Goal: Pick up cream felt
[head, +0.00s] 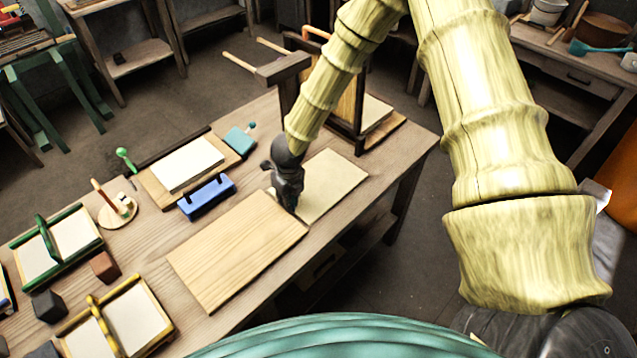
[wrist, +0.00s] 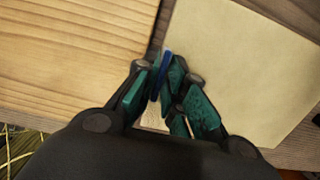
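The cream felt (head: 336,184) is a flat, pale sheet on the wooden table, right of a bare wooden board. In the wrist view the felt (wrist: 250,75) fills the upper right. My gripper (head: 290,205) points down at the felt's left edge, by the gap beside the board. In the wrist view its fingertips (wrist: 165,75) are close together with a thin dark-blue strip (wrist: 166,62) between them. The strip stands along the felt's edge; I cannot tell whether it is joined to the felt. The felt lies flat, partly hidden by my fingers.
The wooden board (head: 238,250) lies left of the felt. A blue box-like block (head: 207,197) and a white sheet (head: 187,163) on a board lie farther left. An upright wooden frame (head: 345,100) stands behind the felt. The table's front edge is close by.

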